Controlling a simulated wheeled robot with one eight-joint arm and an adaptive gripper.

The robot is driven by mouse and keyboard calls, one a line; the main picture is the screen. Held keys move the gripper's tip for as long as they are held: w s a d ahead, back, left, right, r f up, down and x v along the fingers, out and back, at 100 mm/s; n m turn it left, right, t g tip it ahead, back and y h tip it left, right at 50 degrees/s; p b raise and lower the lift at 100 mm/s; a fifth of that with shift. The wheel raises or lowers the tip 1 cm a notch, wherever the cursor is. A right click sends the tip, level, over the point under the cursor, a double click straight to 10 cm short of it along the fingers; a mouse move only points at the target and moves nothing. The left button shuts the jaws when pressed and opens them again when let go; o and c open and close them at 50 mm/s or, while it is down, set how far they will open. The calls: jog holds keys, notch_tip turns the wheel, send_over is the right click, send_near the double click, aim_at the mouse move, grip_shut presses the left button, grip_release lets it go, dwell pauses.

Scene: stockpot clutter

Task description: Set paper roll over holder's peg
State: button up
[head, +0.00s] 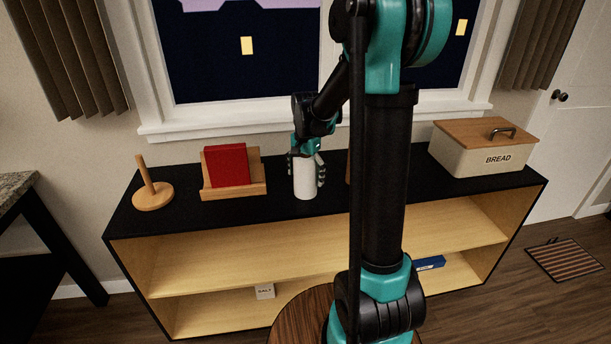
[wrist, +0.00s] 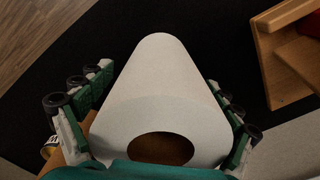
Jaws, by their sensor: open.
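The white paper roll (head: 305,184) stands upright on the black cabinet top, right of the red item in its wooden rack. My gripper (head: 305,162) is above it, with its open fingers on either side of the roll's upper part. In the wrist view, the roll (wrist: 155,85) is between the two green fingers of my gripper (wrist: 158,118), its open core facing the camera. Whether the fingers touch it I cannot tell. The holder (head: 153,196), a round wooden base with a slightly leaning-looking upright peg (head: 146,170), stands at the cabinet's left end, its peg bare.
A wooden rack (head: 235,190) holding a red item (head: 227,166) stands between holder and roll. A bread box (head: 484,155) is at the right end. A brown item (head: 348,168) is mostly hidden behind my arm. The window sill (head: 210,128) runs behind the cabinet (head: 290,215).

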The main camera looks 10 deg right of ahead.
jog(key=shift+c, duration=0.3)
jog(key=c, duration=0.9)
jog(key=shift+r, duration=0.1)
jog(key=shift+c, duration=0.2)
